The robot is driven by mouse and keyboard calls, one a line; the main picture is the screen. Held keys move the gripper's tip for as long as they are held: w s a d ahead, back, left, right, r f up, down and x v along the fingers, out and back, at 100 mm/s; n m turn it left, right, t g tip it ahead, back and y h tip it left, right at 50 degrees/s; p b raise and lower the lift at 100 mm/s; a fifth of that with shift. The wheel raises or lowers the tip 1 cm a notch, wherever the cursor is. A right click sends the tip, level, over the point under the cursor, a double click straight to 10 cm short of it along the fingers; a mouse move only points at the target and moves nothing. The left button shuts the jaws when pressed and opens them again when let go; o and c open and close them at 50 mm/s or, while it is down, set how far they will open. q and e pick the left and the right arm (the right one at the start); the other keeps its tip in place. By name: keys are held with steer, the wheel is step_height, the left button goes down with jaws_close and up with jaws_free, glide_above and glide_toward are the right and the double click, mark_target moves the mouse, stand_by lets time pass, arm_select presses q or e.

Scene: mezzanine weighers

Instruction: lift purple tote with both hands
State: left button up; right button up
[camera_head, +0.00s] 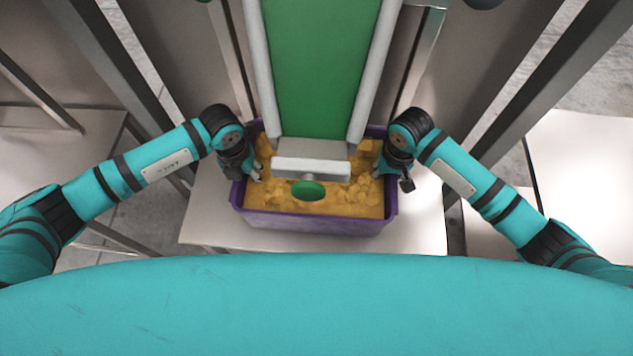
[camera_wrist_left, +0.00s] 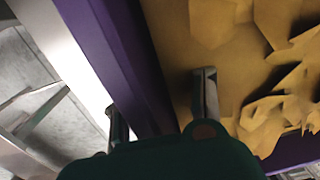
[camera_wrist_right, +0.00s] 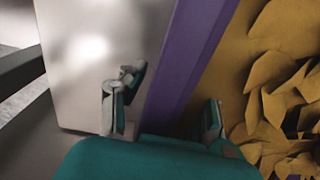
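The purple tote (camera_head: 315,222) stands on a pale table, upright, filled with yellow-orange chip-like pieces (camera_head: 350,200). My left gripper (camera_head: 250,173) is at the tote's left side. In the left wrist view its two fingers (camera_wrist_left: 160,110) are spread, one outside and one inside the purple wall (camera_wrist_left: 115,50), with a gap on the inner side. My right gripper (camera_head: 392,172) is at the right side. In the right wrist view its fingers (camera_wrist_right: 165,112) are spread on either side of the purple wall (camera_wrist_right: 190,55), with gaps. The tote's far rim is mostly hidden.
A green conveyor belt (camera_head: 322,70) with pale side rails comes down over the tote's far part. A grey end piece (camera_head: 311,169) with a green round part (camera_head: 308,190) overhangs the middle. The pale table (camera_head: 420,225) is bare beside the tote. Metal posts stand on both sides.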

arm_select(q)
steer(key=shift+f, duration=0.25)
arm_select(e)
steer(key=shift+f, duration=0.25)
arm_select(q)
jaws_close()
arm_select(e)
jaws_close()
arm_select(q)
steer(key=shift+r, duration=0.1)
arm_select(e)
steer(key=shift+r, duration=0.1)
